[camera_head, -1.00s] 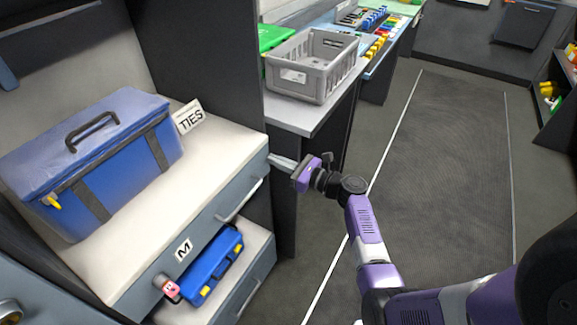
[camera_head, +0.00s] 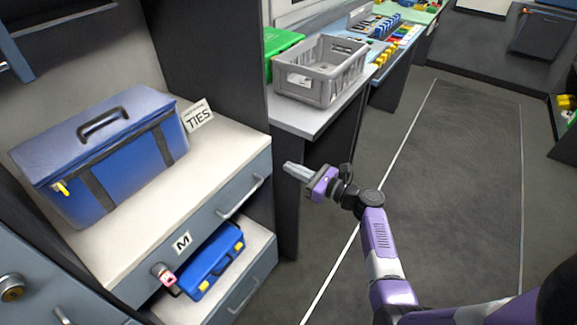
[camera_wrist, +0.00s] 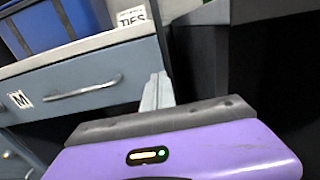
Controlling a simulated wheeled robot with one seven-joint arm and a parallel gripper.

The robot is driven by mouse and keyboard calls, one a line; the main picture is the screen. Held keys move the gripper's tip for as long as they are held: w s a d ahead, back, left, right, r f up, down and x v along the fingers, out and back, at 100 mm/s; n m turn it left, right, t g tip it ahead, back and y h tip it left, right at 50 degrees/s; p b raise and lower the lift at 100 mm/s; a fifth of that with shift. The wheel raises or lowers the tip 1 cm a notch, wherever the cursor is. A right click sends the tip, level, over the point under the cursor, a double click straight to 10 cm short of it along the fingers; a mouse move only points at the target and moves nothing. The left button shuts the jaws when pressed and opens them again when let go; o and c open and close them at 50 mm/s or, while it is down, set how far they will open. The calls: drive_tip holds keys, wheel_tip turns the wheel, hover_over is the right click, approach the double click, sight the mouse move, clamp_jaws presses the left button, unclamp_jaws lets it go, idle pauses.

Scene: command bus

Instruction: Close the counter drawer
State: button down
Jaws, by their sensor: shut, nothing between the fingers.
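The counter drawer (camera_head: 214,225) has a grey-blue front with a bar handle (camera_head: 240,197), an M label and a small red-tipped knob at its left end. No gap shows between its front and the white counter top above. In the wrist view, the drawer front (camera_wrist: 115,72) and its handle (camera_wrist: 83,90) lie left of the fingers. My gripper (camera_head: 287,168) is shut and empty, just right of the drawer's right end and apart from the handle. The gripper fingers (camera_wrist: 157,90) also show in the wrist view, pointing past the drawer's right edge.
A blue bag (camera_head: 105,155) and a TIES card (camera_head: 198,116) stand on the counter. Below the drawer, a blue case (camera_head: 209,262) lies on a white surface above another handled front (camera_head: 245,290). A grey crate (camera_head: 320,70) stands on the neighbouring counter. The floor (camera_head: 450,190) to the right is clear.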

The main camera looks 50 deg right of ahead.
drive_tip(key=s, duration=0.8)
drive_tip(key=shift+s+d, duration=0.2)
drive_tip(key=shift+s, duration=0.2)
